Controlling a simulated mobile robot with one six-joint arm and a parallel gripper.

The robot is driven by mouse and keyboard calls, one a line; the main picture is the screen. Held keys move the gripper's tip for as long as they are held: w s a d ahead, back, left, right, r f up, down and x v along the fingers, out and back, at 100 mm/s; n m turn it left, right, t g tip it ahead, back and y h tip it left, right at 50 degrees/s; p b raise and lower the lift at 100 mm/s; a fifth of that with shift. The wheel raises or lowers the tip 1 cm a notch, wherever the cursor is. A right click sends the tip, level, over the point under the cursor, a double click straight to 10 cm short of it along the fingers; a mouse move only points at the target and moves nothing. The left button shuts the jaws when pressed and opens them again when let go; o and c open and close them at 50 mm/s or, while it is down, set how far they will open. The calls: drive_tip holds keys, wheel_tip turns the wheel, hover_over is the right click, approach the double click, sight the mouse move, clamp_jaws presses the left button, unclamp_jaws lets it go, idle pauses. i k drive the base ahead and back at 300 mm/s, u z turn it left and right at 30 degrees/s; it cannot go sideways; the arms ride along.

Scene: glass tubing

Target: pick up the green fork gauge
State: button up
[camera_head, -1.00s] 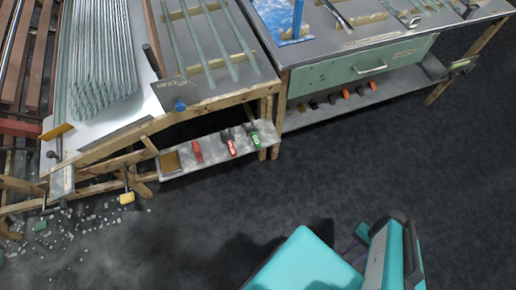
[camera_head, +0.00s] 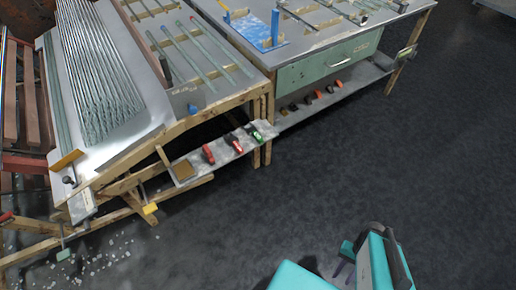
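A small green gauge (camera_head: 257,134) lies at the right end of a narrow grey shelf under the left workbench, close to a wooden leg. It looks like the green fork gauge, but it is too small to make out its fork shape. A red and black gauge (camera_head: 236,144) and a red gauge (camera_head: 209,154) lie to its left on the same shelf (camera_head: 222,158). Teal parts of my own arm show at the bottom right, far from the shelf. My gripper's fingers cannot be seen.
The left bench (camera_head: 130,137) carries glass tubes. The right bench has a green drawer (camera_head: 328,63) and a lower shelf (camera_head: 352,84) with several dark and orange items. Glass bits (camera_head: 105,260) litter the floor at lower left. Dark floor in front of the benches is clear.

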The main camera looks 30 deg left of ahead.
sight(253, 131)
drive_tip(key=z, duration=0.15)
drive_tip(key=k, duration=1.1)
drive_tip(key=u, duration=2.25)
drive_tip(key=i, duration=1.05)
drive_tip(key=u, duration=0.05)
